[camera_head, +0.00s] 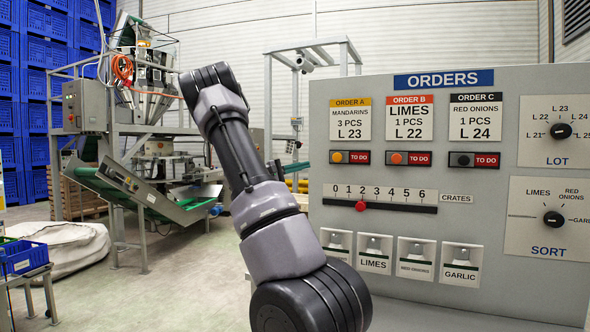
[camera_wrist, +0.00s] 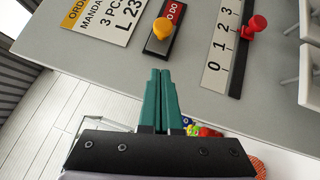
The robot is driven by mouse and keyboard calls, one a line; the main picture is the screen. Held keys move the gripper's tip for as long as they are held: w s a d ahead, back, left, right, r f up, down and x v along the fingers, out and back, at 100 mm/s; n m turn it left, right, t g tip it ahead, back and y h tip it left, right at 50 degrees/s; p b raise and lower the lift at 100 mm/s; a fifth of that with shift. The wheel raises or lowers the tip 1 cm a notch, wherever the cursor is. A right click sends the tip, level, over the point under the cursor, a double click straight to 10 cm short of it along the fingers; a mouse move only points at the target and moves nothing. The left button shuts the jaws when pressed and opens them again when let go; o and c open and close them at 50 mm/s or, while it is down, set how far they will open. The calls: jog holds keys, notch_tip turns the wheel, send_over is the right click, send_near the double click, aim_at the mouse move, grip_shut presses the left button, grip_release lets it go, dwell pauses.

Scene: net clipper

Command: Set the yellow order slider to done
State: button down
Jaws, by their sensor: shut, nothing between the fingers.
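The yellow order slider (camera_head: 337,157) sits at the left end of its dark track under the ORDER A card, and the red TO DO label (camera_head: 360,158) shows to its right. In the wrist view the yellow knob (camera_wrist: 163,28) stands out from the panel, with part of the red label beyond it. My gripper (camera_wrist: 160,73) has green fingers that are shut together and empty. Their tips appear just below the yellow knob in the wrist picture, apart from it. The gripper cannot be made out in the head view; only my arm shows there.
The orange slider (camera_head: 397,158) and dark slider (camera_head: 460,160) stand beside it, both showing TO DO. The red crates slider (camera_head: 360,206) is below, near 2; its knob (camera_wrist: 255,26) also shows in the wrist view. LOT (camera_head: 561,131) and SORT (camera_head: 553,219) dials are at right.

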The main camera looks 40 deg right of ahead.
aim_at(338, 157)
jog(key=shift+s+d+r, duration=0.3)
jog(key=shift+s+d, duration=0.5)
jog(key=shift+d, duration=0.15)
jog(key=shift+s+d+r, duration=0.3)
jog(key=shift+s+d, duration=0.45)
jog(key=shift+d, duration=0.25)
jog(key=shift+s+d+r, duration=0.3)
jog(key=shift+s+d, duration=0.5)
jog(key=shift+d, duration=0.15)
jog(key=s+d, duration=0.3)
jog(key=s, duration=0.3)
jog(key=shift+s+d, duration=0.2)
jog(key=shift+s, duration=0.15)
